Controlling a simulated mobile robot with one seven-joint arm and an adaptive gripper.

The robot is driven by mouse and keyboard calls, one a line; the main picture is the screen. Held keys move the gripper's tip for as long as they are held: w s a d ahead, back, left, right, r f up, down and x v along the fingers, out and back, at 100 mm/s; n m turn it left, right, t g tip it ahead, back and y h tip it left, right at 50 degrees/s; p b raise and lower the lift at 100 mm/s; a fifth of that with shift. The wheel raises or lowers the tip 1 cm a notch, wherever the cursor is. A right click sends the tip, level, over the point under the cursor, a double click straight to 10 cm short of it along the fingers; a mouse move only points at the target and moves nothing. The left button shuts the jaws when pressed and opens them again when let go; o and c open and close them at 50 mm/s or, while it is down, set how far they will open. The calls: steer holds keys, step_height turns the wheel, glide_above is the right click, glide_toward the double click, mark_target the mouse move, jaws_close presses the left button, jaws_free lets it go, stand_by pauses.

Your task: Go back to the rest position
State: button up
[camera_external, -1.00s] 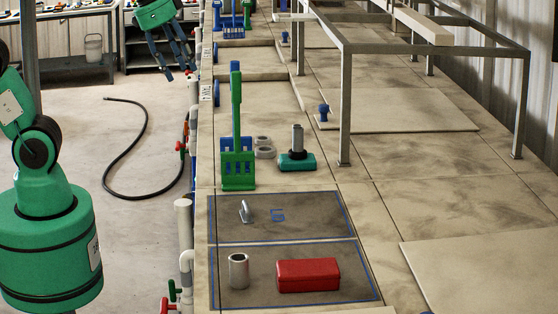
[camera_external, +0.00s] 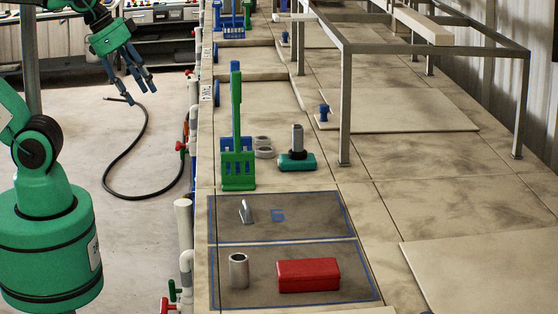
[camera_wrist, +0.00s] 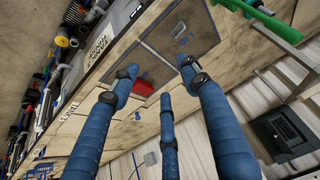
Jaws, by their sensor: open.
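My gripper (camera_external: 122,80) hangs in the air over the floor, left of the bench, with its blue fingers pointing down. In the wrist view its fingers (camera_wrist: 160,90) are spread apart with nothing between them. It is clear of every object on the bench. My arm shows at the left edge of the outside view.
The bench (camera_external: 270,110) carries a red box (camera_external: 308,275), a grey cylinder (camera_external: 238,271), a small metal piece (camera_external: 247,212), a green rack (camera_external: 238,165) and a teal-based post (camera_external: 297,160). Pipes with red valves line its left edge. A black hose (camera_external: 112,165) lies on the floor.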

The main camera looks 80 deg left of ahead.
step_height(320, 180, down, 15)
steer(key=b, duration=1.5)
